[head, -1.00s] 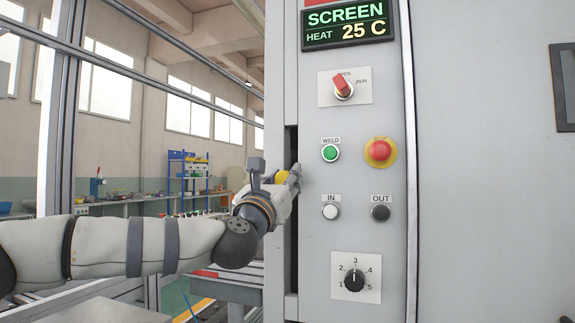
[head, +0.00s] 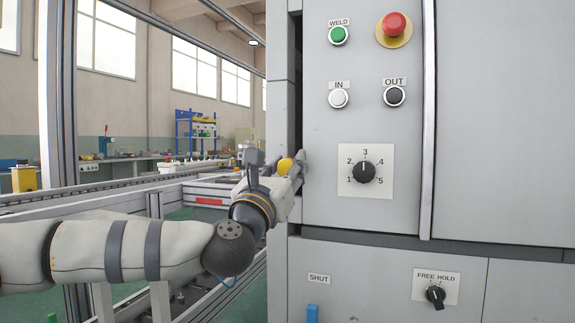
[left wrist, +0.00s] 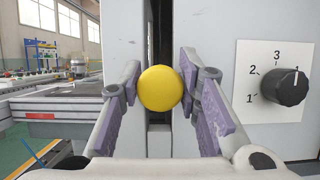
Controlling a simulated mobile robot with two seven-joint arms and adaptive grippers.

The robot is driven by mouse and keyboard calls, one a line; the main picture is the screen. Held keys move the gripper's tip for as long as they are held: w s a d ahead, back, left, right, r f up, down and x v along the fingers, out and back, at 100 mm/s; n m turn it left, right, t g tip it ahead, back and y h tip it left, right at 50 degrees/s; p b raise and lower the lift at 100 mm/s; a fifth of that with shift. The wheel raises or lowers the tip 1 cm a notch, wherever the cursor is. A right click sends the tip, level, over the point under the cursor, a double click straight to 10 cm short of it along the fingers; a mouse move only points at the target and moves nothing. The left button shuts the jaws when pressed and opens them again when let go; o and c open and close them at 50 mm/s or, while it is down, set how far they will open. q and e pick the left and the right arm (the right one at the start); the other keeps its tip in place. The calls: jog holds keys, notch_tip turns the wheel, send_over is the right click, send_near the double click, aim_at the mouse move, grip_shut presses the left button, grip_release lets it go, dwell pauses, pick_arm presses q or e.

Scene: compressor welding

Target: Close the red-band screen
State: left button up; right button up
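My left gripper (head: 290,168) is at the left edge of the grey machine cabinet, level with the numbered dial. In the left wrist view its two fingers (left wrist: 160,92) close from both sides on a round yellow knob (left wrist: 159,88). The knob also shows at the fingers in the head view (head: 286,165). Behind it runs a dark vertical slot (left wrist: 159,40). A SHUT label (head: 319,279) is lower on the cabinet, above a blue piece (head: 312,313). I cannot make out the screen panel or its red band. My right gripper is out of view.
The cabinet front carries a green WELD button (head: 338,35), a red stop button (head: 394,25), a numbered dial (head: 364,171) and a FREE/HOLD switch (head: 435,295). At left, a metal frame and a grey table with a red strip (head: 208,201) stand close to my arm.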

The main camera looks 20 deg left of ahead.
pick_arm(q)
jog(key=o, duration=0.3)
jog(key=shift+r, duration=0.1)
jog(key=v, duration=0.7)
jog(key=shift+s, duration=0.25)
